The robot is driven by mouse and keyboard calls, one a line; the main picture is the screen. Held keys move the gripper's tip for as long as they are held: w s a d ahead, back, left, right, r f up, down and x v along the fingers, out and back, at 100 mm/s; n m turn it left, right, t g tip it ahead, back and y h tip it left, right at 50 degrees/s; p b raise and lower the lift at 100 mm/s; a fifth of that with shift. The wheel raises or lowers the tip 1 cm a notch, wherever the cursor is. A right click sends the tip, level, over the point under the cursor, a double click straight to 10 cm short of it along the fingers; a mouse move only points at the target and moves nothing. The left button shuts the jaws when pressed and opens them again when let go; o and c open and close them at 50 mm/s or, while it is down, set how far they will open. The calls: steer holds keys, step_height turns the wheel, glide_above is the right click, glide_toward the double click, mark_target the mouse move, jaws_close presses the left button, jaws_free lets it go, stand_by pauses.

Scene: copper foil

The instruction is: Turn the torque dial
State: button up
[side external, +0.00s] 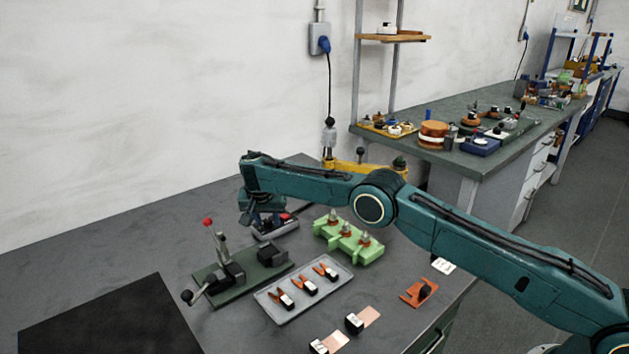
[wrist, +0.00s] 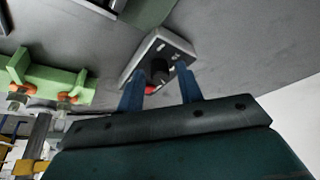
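A small grey box (side external: 277,229) with a dark top sits on the bench under my gripper (side external: 262,221). In the wrist view the box (wrist: 137,57) shows a black round knob (wrist: 160,68), which looks like the torque dial, with a red part just beside it. My gripper's two blue fingers (wrist: 160,77) are open, one to each side of the knob, with gaps between them and it. How high the fingertips are above the box is hard to tell. In the side view the wrist and fingers hide much of the box and the knob.
A green block with several posts (side external: 348,242) stands close right of the box. A dark green fixture with a red-tipped lever (side external: 265,270) is in front. A grey tray (side external: 259,294) holds orange-handled tools. A black mat (side external: 95,318) lies at left; the back left bench is clear.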

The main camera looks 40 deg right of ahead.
steer(key=shift+o, duration=0.3)
steer(key=shift+r, duration=0.1)
steer(key=v, duration=0.7)
steer(key=shift+r, duration=0.15)
stand_by(0.4)
steer(key=s+d+r+n+y, duration=0.2)
steer(key=d+r+n+y, duration=0.3)
steer(key=n, duration=0.9)
steer(key=shift+s+r+t, duration=0.35)
steer(key=shift+r+t, duration=0.05)
steer(key=shift+f, duration=0.1)
steer(key=x, duration=1.3)
steer(key=shift+w+a+f, duration=0.1)
steer(key=shift+a+f, duration=0.05)
steer(key=shift+f, duration=0.15)
